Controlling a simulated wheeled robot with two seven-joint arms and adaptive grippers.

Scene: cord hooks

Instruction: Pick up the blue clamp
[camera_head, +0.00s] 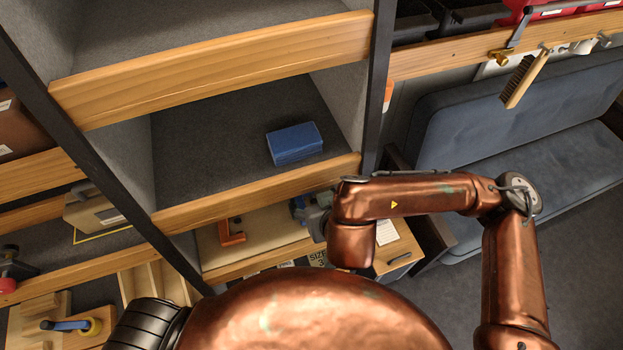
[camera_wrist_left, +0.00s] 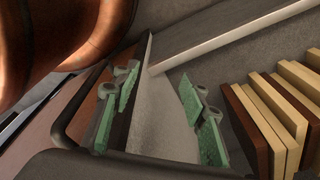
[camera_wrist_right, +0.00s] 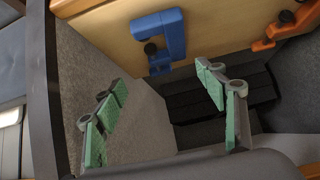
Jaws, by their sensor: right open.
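The blue clamp (camera_wrist_right: 172,38) is a C-shaped piece with a dark screw knob. It sits at the edge of a light wooden board (camera_wrist_right: 110,28) in the right wrist view. A small blue part beside my right arm in the head view (camera_head: 298,209) looks like the same clamp, partly hidden. My right gripper (camera_wrist_right: 163,84) is open and empty, its green-padded fingers spread below the clamp and apart from it. In the head view my arm mostly hides this gripper. My left gripper (camera_wrist_left: 160,112) is open in the left wrist view, away from the clamp.
An orange clamp (camera_wrist_right: 284,28) is on the board to the right; it also shows in the head view (camera_head: 231,233). A blue box (camera_head: 294,143) lies on the shelf above. Wooden shelf edges (camera_head: 260,192) border the space. Wooden slats (camera_wrist_left: 270,115) stand near my left gripper.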

